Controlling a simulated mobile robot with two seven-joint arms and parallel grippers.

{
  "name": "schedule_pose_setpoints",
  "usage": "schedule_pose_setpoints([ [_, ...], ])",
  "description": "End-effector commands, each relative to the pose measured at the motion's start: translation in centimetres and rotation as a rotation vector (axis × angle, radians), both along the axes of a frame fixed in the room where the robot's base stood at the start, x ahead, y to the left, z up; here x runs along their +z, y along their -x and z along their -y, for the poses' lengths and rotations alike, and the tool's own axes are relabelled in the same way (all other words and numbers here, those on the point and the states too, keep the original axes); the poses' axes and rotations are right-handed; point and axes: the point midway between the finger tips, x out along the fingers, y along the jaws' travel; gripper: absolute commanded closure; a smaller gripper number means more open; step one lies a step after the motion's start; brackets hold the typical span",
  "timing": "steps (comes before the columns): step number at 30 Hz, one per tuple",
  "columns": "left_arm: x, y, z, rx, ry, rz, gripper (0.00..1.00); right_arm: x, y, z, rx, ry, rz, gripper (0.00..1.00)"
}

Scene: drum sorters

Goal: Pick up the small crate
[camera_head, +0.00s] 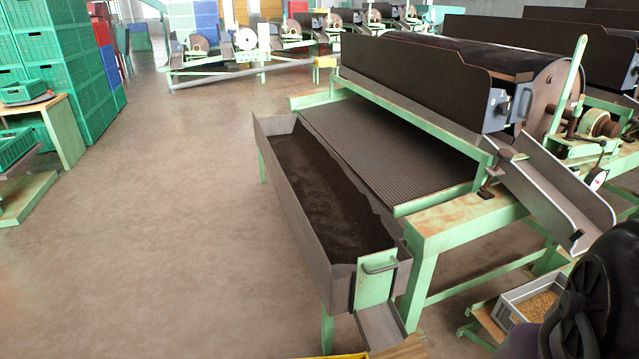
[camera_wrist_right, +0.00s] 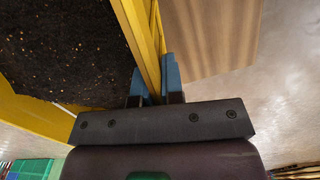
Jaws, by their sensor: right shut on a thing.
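In the right wrist view, my right gripper (camera_wrist_right: 156,80) has its blue fingertips closed on the wall of a yellow crate (camera_wrist_right: 38,113). Dark, speckled loose material lies inside this crate. In the head view only a thin strip of yellow rim (camera_head: 338,356) shows at the bottom edge. A small grey crate (camera_head: 507,309) with golden grain in it stands low at the lower right, beneath the chute of the drum sorter. My right gripper's fingers are outside the head view. My left gripper is in neither view.
The drum sorter (camera_head: 455,242) with its long trough (camera_head: 262,135) of dark material fills the centre and right. A wooden surface (camera_wrist_right: 210,40) lies beside the yellow crate. Green crates (camera_head: 60,60) are stacked at the left. The floor (camera_head: 180,220) left of the trough is clear.

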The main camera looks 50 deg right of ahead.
Motion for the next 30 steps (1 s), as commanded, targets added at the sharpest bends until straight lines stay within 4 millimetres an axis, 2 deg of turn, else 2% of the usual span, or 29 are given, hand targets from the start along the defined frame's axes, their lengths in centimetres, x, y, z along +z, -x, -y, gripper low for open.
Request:
schedule_pose_setpoints([
  [14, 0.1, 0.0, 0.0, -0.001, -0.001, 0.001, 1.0, 0.2, -0.1, 0.1, 0.0, 0.001, 0.003, 1.0],
  [22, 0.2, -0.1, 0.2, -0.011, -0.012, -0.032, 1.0, 1.9, -0.6, 0.0, 0.0, 0.001, 0.011, 1.0],
  [30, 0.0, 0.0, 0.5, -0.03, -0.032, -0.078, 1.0, 1.6, 2.4, -1.8, 0.0, -0.001, 0.008, 1.0],
])
